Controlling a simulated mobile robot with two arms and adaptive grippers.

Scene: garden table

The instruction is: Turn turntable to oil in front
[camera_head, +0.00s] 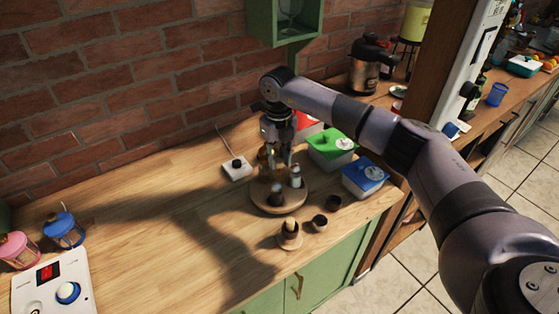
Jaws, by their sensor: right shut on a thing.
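The round wooden turntable (259,201) stands on the wooden counter near its front edge. On it stand a small dark container (276,194) at the front, a pale grey-topped container (296,179) at the right and a golden-brown item (264,155) at the back, partly hidden by my gripper. I cannot tell for sure which one is the oil. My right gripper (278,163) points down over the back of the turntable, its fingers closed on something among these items. What it holds is mostly hidden by the fingers. My left gripper is out of view.
Green (331,147) and blue (364,178) boxes stand close at the right. A small white device (237,167) is at the left. The counter's left middle is clear.

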